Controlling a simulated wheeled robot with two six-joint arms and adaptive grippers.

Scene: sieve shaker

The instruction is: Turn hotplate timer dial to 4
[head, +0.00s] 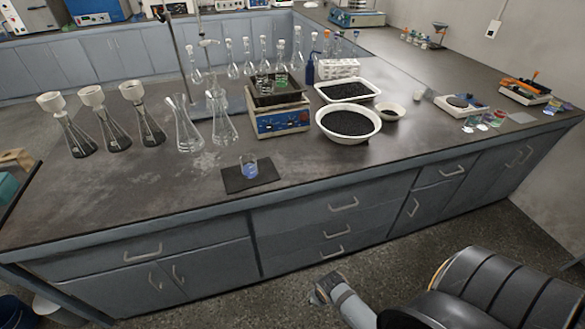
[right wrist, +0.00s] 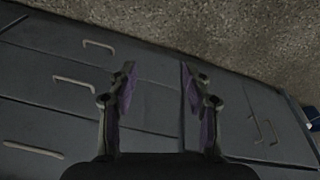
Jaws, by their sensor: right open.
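A blue and white box-shaped device with a control panel (head: 282,121) stands in the middle of the bench, with a dark tray and glassware on top; it looks like the hotplate. Its dial and numbers are too small to read. My right gripper (head: 318,296) is low in front of the bench drawers, well below and apart from the device. In the right wrist view my right gripper (right wrist: 157,76) is open and empty, with drawer fronts and floor beyond it. My left gripper is not in view.
A beaker with blue liquid (head: 249,170) stands on a dark mat (head: 232,184) near the bench's front edge. Flasks with funnels (head: 108,122) stand left. Bowls of black grains (head: 348,138) sit right of the device. Plain flasks (head: 186,132) stand close to its left. The front strip is mostly clear.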

